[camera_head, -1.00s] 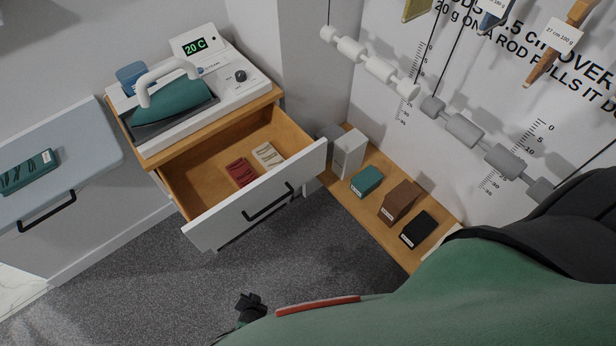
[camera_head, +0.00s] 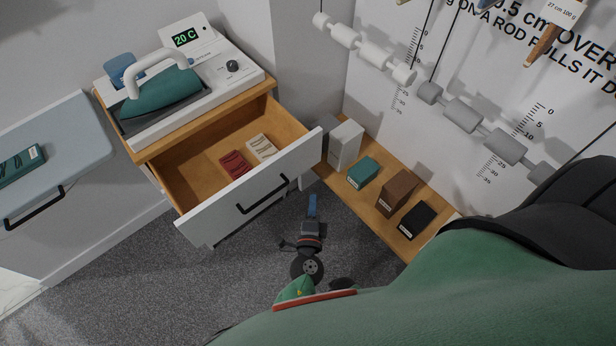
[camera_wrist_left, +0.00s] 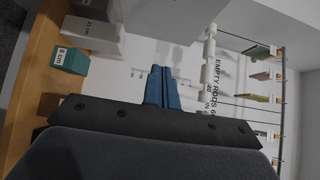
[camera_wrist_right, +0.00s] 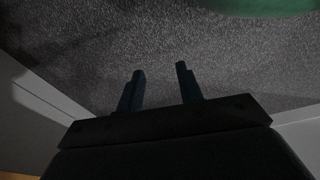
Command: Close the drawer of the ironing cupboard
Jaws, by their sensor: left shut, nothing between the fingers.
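The ironing cupboard's drawer (camera_head: 252,196) is pulled well out, with its white front and black handle (camera_head: 263,196) facing the floor area. The cupboard (camera_head: 215,118) has a wooden top. My left gripper (camera_head: 312,203) is shut and empty, its blue fingers just right of the drawer front and past the handle; whether they touch the front I cannot tell. In the left wrist view the closed fingers (camera_wrist_left: 162,88) point at the wall and the low shelf. In the right wrist view my right gripper (camera_wrist_right: 160,85) is open and empty above the carpet.
A red packet (camera_head: 235,164) and a cream packet (camera_head: 261,147) lie in the drawer. A teal iron (camera_head: 160,95) stands on top. A wooden shelf (camera_head: 398,240) with several blocks runs close on the right. A grey-blue cabinet (camera_head: 50,150) stands left. Carpet (camera_head: 130,270) is free in front.

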